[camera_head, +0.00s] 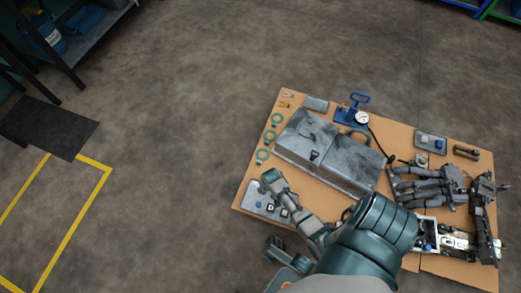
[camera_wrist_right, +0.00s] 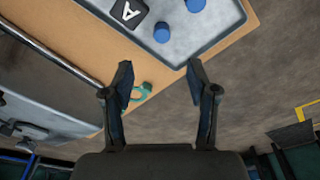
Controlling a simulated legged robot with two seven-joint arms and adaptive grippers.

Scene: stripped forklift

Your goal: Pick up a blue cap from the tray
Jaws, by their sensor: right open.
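The grey metal tray (camera_head: 252,192) lies at the left front corner of the cardboard-covered table. Lettered dark cubes (camera_head: 284,212) sit in it. In the right wrist view, a blue cap (camera_wrist_right: 162,33) stands in the tray (camera_wrist_right: 228,28) beside a dark cube marked A (camera_wrist_right: 128,12). A second blue cap (camera_wrist_right: 196,4) is cut by the top edge. My right gripper (camera_head: 269,178) is over the tray's far side in the head view. In the wrist view, the right gripper (camera_wrist_right: 159,73) is open and empty, its fingertips apart from the caps. I cannot make out my left gripper.
A large grey metal case (camera_head: 325,150) stands beside the tray. Teal rings (camera_head: 270,136) lie along the left table edge. A pressure gauge (camera_head: 361,118) and a second small tray (camera_head: 431,141) are behind. Dark jointed equipment (camera_head: 425,184) crowds the right.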

